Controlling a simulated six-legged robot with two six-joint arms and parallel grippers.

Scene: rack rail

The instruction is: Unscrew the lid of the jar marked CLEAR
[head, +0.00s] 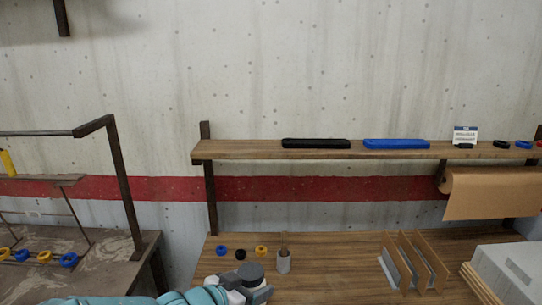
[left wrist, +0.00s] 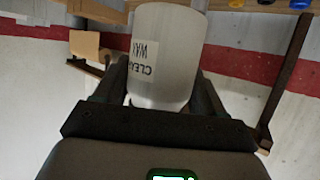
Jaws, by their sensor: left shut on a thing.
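A pale, cloudy jar (left wrist: 170,35) stands between the dark fingers of my left gripper (left wrist: 165,98) in the left wrist view. Its white label (left wrist: 144,55) reads CLEAR, upside down in that picture. My left gripper (head: 248,290) also shows at the bottom of the head view, over the bench's near left part, shut on the jar. A dark grey round piece (head: 254,271) sits at the gripper there; I cannot tell for sure whether it is the jar's lid. Much of the jar is hidden in the head view. My right gripper is not in view.
Blue, black and yellow rings (head: 240,255) and a grey cup (head: 284,263) lie just beyond my left gripper on the wooden bench (head: 330,255). Upright dividers (head: 413,263) and a pale grey box (head: 508,272) stand at the right. A shelf (head: 230,150) runs above.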

